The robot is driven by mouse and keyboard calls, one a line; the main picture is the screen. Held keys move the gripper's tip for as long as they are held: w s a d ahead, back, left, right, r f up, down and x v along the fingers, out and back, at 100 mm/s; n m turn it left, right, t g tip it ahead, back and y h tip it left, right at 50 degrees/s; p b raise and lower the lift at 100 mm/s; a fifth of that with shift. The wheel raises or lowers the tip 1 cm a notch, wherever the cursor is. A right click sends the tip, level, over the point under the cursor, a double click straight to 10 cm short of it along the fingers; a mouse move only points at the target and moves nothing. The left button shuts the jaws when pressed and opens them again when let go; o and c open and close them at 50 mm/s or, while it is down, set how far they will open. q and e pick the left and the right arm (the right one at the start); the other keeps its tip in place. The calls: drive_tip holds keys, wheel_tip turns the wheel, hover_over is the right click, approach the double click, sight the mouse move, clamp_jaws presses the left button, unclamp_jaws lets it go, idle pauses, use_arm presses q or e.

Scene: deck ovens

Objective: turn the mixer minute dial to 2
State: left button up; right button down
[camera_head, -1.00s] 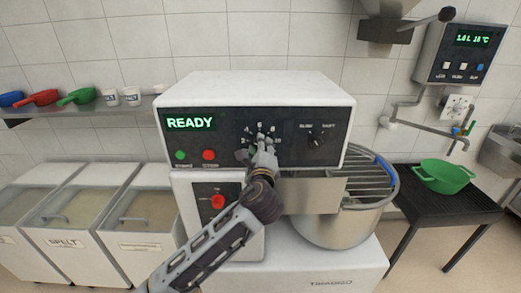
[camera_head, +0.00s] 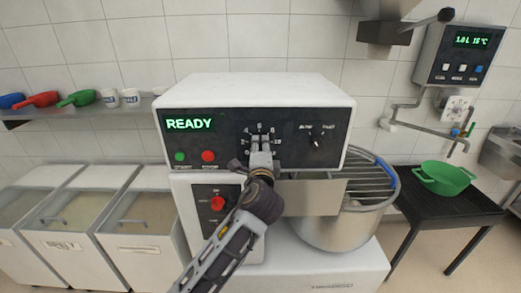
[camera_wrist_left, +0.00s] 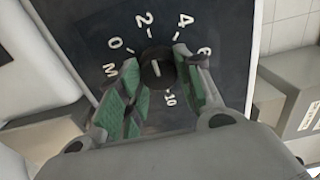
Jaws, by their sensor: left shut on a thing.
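The mixer minute dial is a small dark round knob (camera_wrist_left: 157,70) with a pale line on its face. White marks M, 0, 2, 4, 6 and 10 show around it in the left wrist view. I cannot tell for certain which mark the line points to. My left gripper (camera_head: 261,148) is at the dial on the mixer's (camera_head: 262,88) front panel. Its green-padded fingers (camera_wrist_left: 163,84) are on either side of the knob, shut on it. In the head view the fingers hide most of the knob. My right gripper is not in view.
The panel has a display (camera_head: 189,123) reading READY, a green button (camera_head: 180,156), a red button (camera_head: 208,156) and a speed knob (camera_head: 316,141). A red switch (camera_head: 217,203) is below. The steel bowl (camera_head: 345,222) with its wire guard (camera_head: 365,180) stands at right.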

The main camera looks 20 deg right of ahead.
use_arm(q)
drive_tip(key=o, duration=1)
drive_tip(key=shift+s, duration=0.1)
drive_tip(key=shift+v, duration=5.9)
drive_tip(key=shift+a, duration=0.1)
